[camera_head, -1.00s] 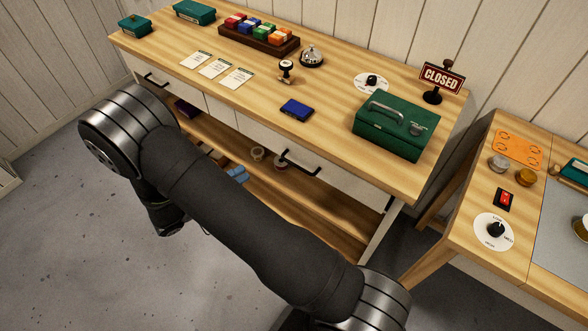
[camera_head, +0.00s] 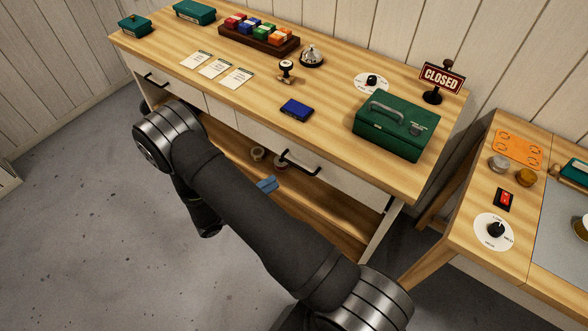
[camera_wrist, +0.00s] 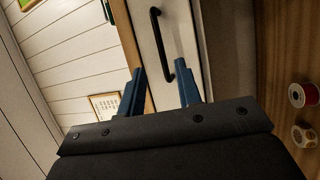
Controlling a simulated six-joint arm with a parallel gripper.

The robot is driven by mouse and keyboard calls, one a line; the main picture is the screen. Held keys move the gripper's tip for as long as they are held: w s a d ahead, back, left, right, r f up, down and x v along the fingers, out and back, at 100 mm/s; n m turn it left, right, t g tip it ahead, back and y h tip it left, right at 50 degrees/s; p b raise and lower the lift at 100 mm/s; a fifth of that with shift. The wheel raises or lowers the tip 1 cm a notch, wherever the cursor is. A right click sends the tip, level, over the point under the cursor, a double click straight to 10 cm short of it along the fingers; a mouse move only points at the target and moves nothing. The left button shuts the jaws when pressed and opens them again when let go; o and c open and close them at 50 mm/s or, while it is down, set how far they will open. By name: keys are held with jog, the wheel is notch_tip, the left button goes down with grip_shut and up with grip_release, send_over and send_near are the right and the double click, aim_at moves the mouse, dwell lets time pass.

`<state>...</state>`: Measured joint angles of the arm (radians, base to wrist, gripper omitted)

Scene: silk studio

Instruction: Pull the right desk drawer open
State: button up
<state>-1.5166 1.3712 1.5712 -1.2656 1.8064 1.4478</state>
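The right desk drawer (camera_head: 268,139) is a white front under the desk top and looks shut. Its black bar handle (camera_head: 303,165) is bare in the head view. In the wrist view, a black bar handle (camera_wrist: 157,42) on a white drawer front (camera_wrist: 178,40) runs up the picture, most likely the same one. My gripper (camera_wrist: 160,80) is open and empty, with its two blue fingers apart. The handle's near end shows between the fingertips, seemingly beyond them; contact is not visible.
The left drawer handle (camera_head: 156,82) is at the desk's left. A green cash box (camera_head: 395,130) stands on the desk. A side table (camera_head: 465,210) is at right. Floor in front is clear.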

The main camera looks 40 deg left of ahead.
jog(key=x, duration=0.9)
jog(key=shift+c, duration=0.2)
grip_shut()
